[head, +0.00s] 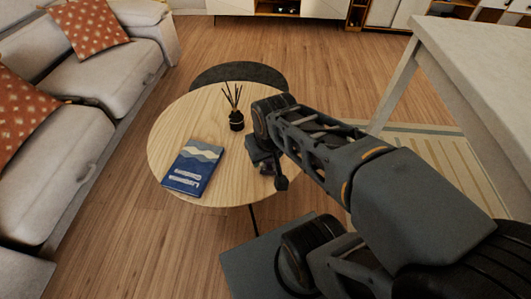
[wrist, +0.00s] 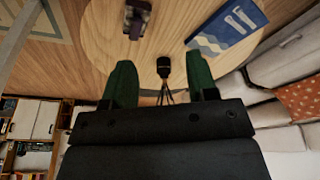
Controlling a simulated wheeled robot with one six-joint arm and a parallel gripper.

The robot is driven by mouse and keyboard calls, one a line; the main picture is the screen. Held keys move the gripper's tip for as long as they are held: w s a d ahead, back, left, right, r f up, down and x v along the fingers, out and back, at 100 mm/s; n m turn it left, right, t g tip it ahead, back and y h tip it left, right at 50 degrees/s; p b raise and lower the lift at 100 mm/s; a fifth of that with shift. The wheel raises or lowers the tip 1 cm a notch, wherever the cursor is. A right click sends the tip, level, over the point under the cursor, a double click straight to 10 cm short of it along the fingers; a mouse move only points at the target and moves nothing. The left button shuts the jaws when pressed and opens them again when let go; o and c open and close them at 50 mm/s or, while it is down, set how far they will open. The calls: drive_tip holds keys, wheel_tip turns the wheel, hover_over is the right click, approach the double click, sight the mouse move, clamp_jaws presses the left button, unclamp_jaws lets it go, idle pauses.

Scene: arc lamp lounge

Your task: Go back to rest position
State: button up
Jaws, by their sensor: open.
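My gripper (wrist: 160,76) is open in the wrist view, its two green fingers spread apart with nothing held between them. In the head view my gripper hangs over the right side of the round wooden table (head: 222,115), partly hidden by my own arm. A black reed diffuser (head: 237,121) stands upright on the table; in the wrist view it (wrist: 164,68) appears between the fingertips, and I cannot tell how far beyond them it is. A small dark object (wrist: 137,18) is on the table in the wrist view.
A blue and white book (head: 193,168) lies on the table's left front. A grey sofa (head: 60,135) with rust cushions (head: 88,25) stands left. A pale table (head: 475,75) stands right, over a striped rug (head: 430,150). A dark round shape (head: 240,74) lies behind the table.

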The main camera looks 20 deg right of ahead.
drive_tip(key=w+p+v, duration=0.3)
drive_tip(key=p+v, duration=0.9)
drive_tip(key=w+r+p+v, duration=0.1)
drive_tip(key=w+p+v, duration=0.2)
drive_tip(key=p+v, duration=0.9)
drive_tip(key=shift+s+a+r+t, duration=0.25)
drive_tip(key=shift+r+t, duration=0.15)
drive_tip(key=shift+r, duration=0.3)
